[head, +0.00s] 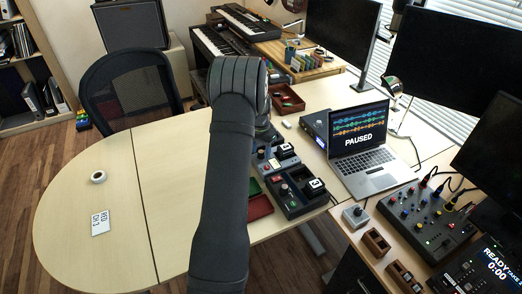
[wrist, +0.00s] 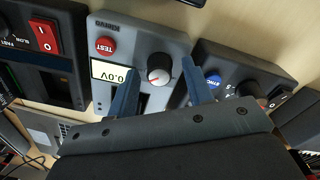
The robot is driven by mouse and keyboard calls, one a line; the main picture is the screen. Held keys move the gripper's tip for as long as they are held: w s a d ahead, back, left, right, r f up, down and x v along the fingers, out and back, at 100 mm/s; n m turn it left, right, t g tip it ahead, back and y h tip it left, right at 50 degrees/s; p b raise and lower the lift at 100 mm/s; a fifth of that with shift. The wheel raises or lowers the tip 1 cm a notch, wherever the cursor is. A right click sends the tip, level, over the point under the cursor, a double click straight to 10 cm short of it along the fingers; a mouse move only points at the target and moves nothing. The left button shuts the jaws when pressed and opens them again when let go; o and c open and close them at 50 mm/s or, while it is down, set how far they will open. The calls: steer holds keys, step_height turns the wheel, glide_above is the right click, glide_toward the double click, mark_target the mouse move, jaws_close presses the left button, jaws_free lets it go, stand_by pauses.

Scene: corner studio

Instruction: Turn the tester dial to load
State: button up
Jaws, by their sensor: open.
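The tester (wrist: 135,37) is a light grey box in the wrist view, printed upside down there. It has a red TEST button (wrist: 106,46), a small display (wrist: 113,74) reading 0.0V, and a dial (wrist: 160,68) with a white cap and a red mark. The dial's position labels are not readable. My gripper (wrist: 162,72) is open, with one blue-grey finger on each side of the dial in the picture. No contact with the dial shows. The fingers cover the lower part of the tester. In the head view my arm hides my gripper.
In the wrist view, a dark box with a red rocker switch (wrist: 44,38) stands left of the tester, and a box with a blue SYNC button (wrist: 214,80) stands close on the right. In the head view, a laptop (head: 360,150) reads PAUSED. The rounded table (head: 80,200) is mostly clear.

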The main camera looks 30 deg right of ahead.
step_height(320, 180, up, 17)
steer(key=shift+w+a+r, duration=0.15)
steer(key=shift+w+r, duration=0.05)
stand_by(0.4)
steer(key=f, duration=1.7)
steer(key=shift+s+f, duration=0.2)
steer(key=shift+f, duration=0.1)
